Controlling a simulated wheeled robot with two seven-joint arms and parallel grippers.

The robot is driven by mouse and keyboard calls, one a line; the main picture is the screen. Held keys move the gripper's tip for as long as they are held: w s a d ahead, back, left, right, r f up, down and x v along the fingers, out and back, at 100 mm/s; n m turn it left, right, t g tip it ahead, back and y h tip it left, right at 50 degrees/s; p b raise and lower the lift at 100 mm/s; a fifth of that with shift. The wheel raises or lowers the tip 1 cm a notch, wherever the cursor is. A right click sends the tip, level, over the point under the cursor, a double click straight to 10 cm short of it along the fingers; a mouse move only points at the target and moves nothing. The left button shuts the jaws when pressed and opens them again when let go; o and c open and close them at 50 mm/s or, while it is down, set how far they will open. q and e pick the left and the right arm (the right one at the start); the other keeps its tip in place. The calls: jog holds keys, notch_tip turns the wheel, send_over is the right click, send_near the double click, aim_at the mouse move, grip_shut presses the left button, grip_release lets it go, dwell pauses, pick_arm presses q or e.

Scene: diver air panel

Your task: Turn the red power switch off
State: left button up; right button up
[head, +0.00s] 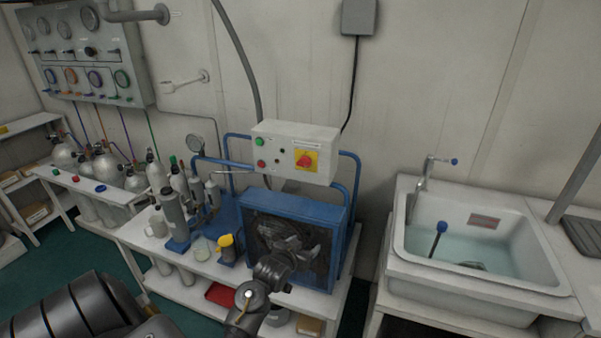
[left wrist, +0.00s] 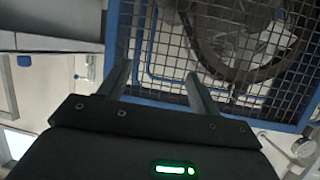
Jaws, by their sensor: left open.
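The red power switch (head: 306,160) is a red knob on a yellow plate, on the right part of the white control box (head: 270,150). I cannot read its exact setting. The box sits above the blue compressor (head: 338,225). My left gripper (head: 290,250) is in front of the compressor's grille, below the switch and apart from it. In the left wrist view, the left gripper (left wrist: 160,88) has its two fingers spread with nothing between them. The mesh grille (left wrist: 245,45) is beyond them, and the switch does not show there. My right gripper is not in view.
Green and red buttons sit on the box's left part. Gas cylinders (head: 172,215) and a yellow-topped cup (head: 226,243) stand left of the compressor. Blue tube rails (head: 352,175) flank the box. A sink (head: 475,245) is at right. Space before the box face looks clear.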

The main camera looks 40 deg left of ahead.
aim_at(302, 165)
pick_arm(q)
jog(key=a+r+n+t+y+p, duration=0.1)
jog(key=a+r+t+y, duration=0.15)
jog(key=r, duration=0.75)
jog(key=a+r+n+t+y, duration=0.1)
jog(key=a+r, duration=0.3)
jog(key=r, duration=0.6)
jog(key=shift+h, duration=0.25)
jog(key=p+x, duration=0.2)
jog(key=x, duration=0.9)
jog(key=shift+w+a+f+p, duration=0.1)
jog(key=shift+w+f+p, duration=0.05)
jog(key=shift+w+p, duration=0.15)
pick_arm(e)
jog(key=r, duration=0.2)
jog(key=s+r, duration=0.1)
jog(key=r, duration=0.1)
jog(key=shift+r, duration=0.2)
pick_arm(q)
jog(key=shift+c, duration=0.4)
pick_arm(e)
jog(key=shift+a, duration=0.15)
pick_arm(q)
jog(key=c, duration=0.9)
